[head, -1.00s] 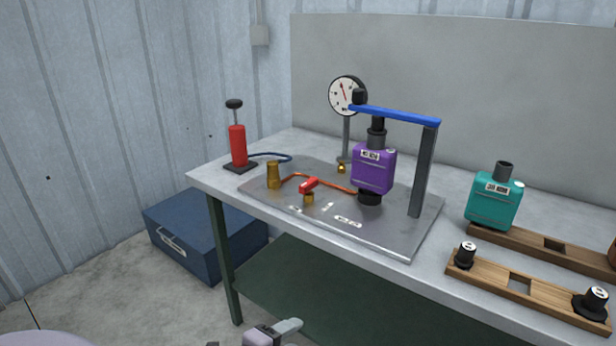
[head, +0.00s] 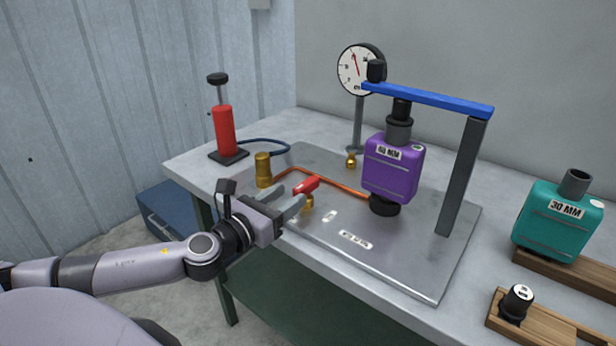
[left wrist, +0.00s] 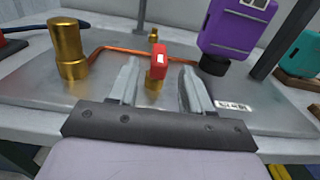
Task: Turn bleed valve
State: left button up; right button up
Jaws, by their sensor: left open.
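The bleed valve has a red handle (head: 306,186) on a small brass body (head: 307,204), standing on the metal plate (head: 400,262). My left gripper (head: 291,196) is open at the front edge of the plate, with its fingertips close to the valve. In the left wrist view the red handle (left wrist: 160,62) and its brass body (left wrist: 154,84) appear between the two open fingers (left wrist: 157,80). I cannot tell whether the fingers touch it. A copper pipe (head: 335,183) runs from the brass fitting (head: 263,170) towards the purple muffler (head: 390,170). My right gripper is not in view.
A blue clamp arm (head: 428,98) on a dark post (head: 463,178) stands over the purple muffler. A gauge (head: 358,70) stands behind. A red hand pump (head: 224,131) is at the left, a teal muffler (head: 552,222) at the right.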

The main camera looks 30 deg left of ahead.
aim_at(306, 182)
pick_arm(q)
jog(key=shift+w+r, duration=0.15)
jog(key=shift+w, duration=0.5)
jog(key=shift+w+d+p, duration=0.15)
jog(key=shift+w+p, duration=0.15)
jog(key=shift+w, duration=1.15)
jog(key=shift+w+d+p, duration=0.1)
jog(key=shift+w+p, duration=0.15)
jog(key=shift+w, duration=1.2)
grip_shut()
